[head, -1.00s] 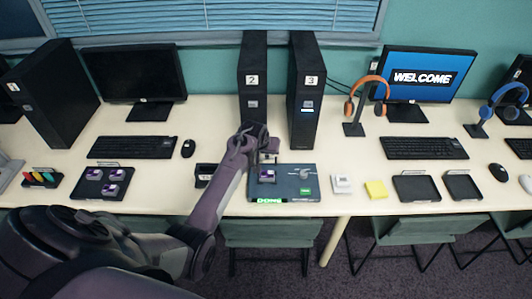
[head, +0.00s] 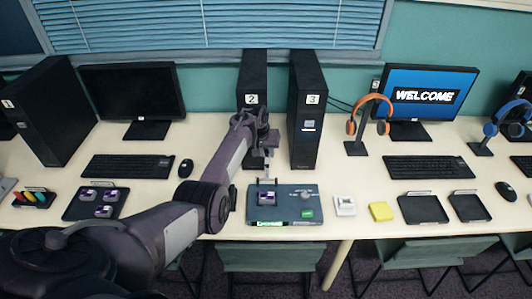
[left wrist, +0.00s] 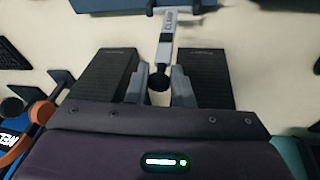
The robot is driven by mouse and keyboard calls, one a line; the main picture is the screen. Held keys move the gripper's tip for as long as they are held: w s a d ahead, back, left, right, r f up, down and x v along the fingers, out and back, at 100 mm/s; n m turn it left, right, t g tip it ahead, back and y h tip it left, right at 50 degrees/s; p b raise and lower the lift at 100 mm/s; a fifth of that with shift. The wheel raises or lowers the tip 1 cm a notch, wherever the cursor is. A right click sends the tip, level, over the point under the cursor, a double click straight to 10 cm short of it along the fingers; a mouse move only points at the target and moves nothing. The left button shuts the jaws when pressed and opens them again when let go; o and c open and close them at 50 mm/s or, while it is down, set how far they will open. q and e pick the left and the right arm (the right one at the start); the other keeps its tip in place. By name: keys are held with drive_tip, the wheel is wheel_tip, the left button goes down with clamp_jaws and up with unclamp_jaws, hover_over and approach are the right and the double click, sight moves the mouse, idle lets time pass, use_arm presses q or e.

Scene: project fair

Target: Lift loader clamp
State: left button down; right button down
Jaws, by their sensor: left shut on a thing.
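The loader (head: 285,207) is a flat blue-grey box near the table's front edge. It carries a purple-and-white chip, a round grey knob, a green button and a lit green strip on its front. Its clamp lever (left wrist: 164,45), grey-white with lettering and a black ball knob (left wrist: 158,84), shows in the left wrist view. My left gripper (head: 266,160) is above the loader's back edge. In the left wrist view its fingers (left wrist: 160,88) are shut on the lever at the ball knob. In the head view the lever stands roughly upright below the gripper. My right gripper is not in view.
Two black computer towers, numbered 2 (head: 253,85) and 3 (head: 308,120), stand close behind. A tray of purple chips (head: 97,202) lies at left. A white block (head: 344,206), a yellow block (head: 381,211) and black trays (head: 422,209) lie at right.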

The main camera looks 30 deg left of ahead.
use_arm(q)
drive_tip(key=shift+w+d+r, duration=0.1)
drive_tip(key=shift+w, duration=0.15)
drive_tip(key=c, duration=1.5)
unclamp_jaws()
drive_tip(key=shift+o, duration=0.9)
drive_tip(key=shift+w+f, duration=0.2)
drive_tip(key=shift+s, duration=0.1)
drive_tip(key=shift+s+r, duration=0.2)
drive_tip(key=shift+r, duration=0.3)
drive_tip(key=v, duration=0.6)
drive_tip(key=shift+r, duration=0.35)
